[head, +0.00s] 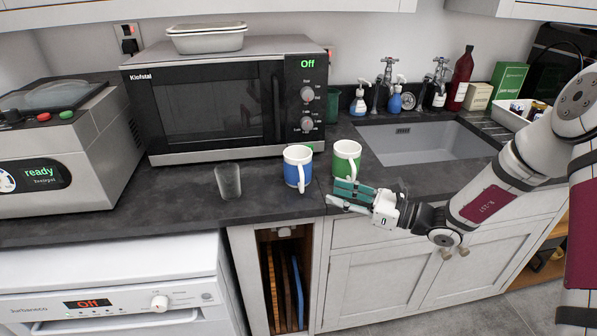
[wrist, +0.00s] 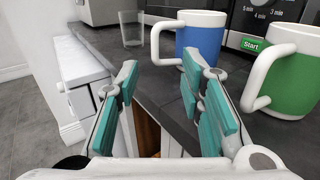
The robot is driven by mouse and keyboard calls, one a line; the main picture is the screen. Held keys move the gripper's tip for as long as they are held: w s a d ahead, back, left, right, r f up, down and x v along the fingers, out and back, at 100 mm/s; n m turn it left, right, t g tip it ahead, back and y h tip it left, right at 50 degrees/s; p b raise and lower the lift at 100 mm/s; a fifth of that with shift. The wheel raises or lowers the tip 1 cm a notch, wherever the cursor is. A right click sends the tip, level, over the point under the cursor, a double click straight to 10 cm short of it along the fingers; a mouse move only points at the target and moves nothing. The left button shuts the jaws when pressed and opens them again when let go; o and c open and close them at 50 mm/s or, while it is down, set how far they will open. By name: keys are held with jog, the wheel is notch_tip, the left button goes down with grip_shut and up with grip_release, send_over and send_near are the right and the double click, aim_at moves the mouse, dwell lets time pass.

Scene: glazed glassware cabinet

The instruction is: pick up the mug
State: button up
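Two mugs stand upright on the dark counter (head: 258,205) in front of the microwave. The blue mug (head: 291,170) has a white rim and handle; it is also at the upper middle of the wrist view (wrist: 199,42). The green mug (head: 343,163), also with a white handle, stands to its right and is partly cut off at the right edge of the wrist view (wrist: 298,80). My gripper (head: 338,194) is at the counter's front edge, just in front of the green mug. In the wrist view its teal-padded fingers (wrist: 160,72) are apart, with nothing between them.
A clear glass (head: 228,181) stands left of the blue mug, also seen in the wrist view (wrist: 131,29). The microwave (head: 235,95) blocks the back. A sink (head: 425,142) lies to the right. Cabinet doors (head: 400,275) are below the counter.

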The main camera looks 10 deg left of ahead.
jog(key=x, duration=0.6)
jog(key=shift+s+a+r, duration=0.1)
jog(key=shift+s+a, duration=0.15)
jog(key=shift+a, duration=0.2)
jog(key=shift+w+a, duration=0.25)
jog(key=shift+a, duration=0.25)
grip_shut()
